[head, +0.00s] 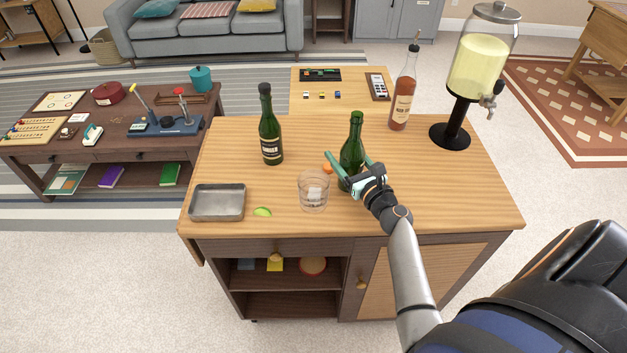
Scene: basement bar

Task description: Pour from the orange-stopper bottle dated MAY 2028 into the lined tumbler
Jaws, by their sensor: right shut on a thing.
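A green bottle (353,151) with an uncapped-looking neck stands upright on the wooden bar top (455,198). My right gripper (351,169) is shut on its lower body, reaching in from the front right. A small orange piece, apparently the stopper (327,169), lies on the top just left of this bottle. A clear tumbler (313,194) with ice in it stands to the front left of the bottle; its lines are too small to make out. A second green bottle (270,132) with a dark top stands further left. No date is readable. My left gripper is out of view.
A metal tray (218,203) and a lime wedge (263,212) lie at the front left of the bar top. A tall amber bottle (402,95) and a drink dispenser (477,70) stand at the back right. The right front of the top is clear.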

